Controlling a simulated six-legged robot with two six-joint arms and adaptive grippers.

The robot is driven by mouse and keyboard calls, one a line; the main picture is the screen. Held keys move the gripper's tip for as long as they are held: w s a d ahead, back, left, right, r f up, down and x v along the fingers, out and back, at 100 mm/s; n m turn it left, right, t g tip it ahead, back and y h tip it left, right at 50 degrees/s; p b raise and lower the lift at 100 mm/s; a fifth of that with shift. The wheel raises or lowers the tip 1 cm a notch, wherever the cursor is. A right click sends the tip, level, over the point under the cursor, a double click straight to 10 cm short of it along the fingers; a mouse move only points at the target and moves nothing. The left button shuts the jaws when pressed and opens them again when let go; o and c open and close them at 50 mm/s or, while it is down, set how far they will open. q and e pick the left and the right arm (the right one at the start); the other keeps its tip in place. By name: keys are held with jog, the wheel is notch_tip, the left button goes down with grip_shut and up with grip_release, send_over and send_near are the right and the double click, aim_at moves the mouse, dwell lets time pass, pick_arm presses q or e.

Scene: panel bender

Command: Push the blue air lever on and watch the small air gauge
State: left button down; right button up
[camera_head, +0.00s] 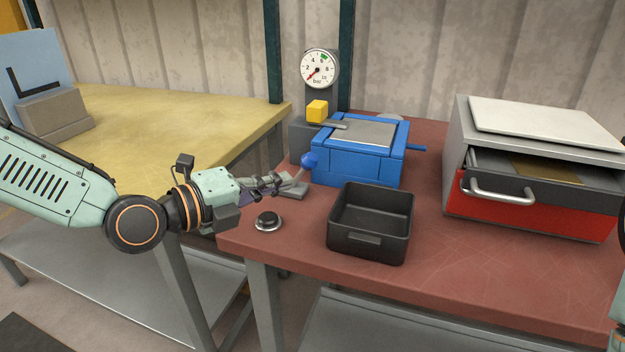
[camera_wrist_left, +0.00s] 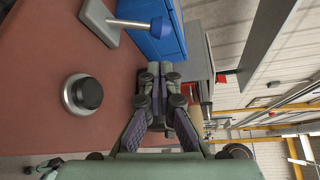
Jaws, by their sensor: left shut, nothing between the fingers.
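The air lever's blue knob (camera_head: 309,160) stands at the left front of the blue box-shaped unit. In the left wrist view the knob (camera_wrist_left: 161,27) sits on a grey stem from a grey base plate (camera_wrist_left: 99,20). The small round air gauge (camera_head: 318,68) is on a post behind; its red needle points to the lower left, at the low end of the scale. My left gripper (camera_head: 291,181) is shut and empty, close to the knob in the head view. In the left wrist view its fingertips (camera_wrist_left: 160,74) are apart from the knob. My right gripper is out of view.
A black round button (camera_head: 267,219) and an open black bin (camera_head: 371,249) are on the red bench. The blue unit (camera_head: 358,168) has a yellow block (camera_head: 317,110) behind it. A cabinet with a red drawer (camera_head: 530,205) stands right. The bench's front right is clear.

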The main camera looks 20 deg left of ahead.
aim_at(302, 172)
pick_arm(q)
jog(key=shift+w+d+f, duration=0.2)
jog(key=shift+w+d+b, duration=0.25)
jog(key=shift+w+b, duration=0.35)
jog(key=shift+w, duration=0.05)
jog(key=shift+w+d+f+b, duration=0.15)
jog(key=shift+w+d+b, duration=0.15)
jog(key=shift+w+d, duration=0.1)
jog(key=shift+b+x, duration=0.65)
jog(key=shift+x, duration=1.85)
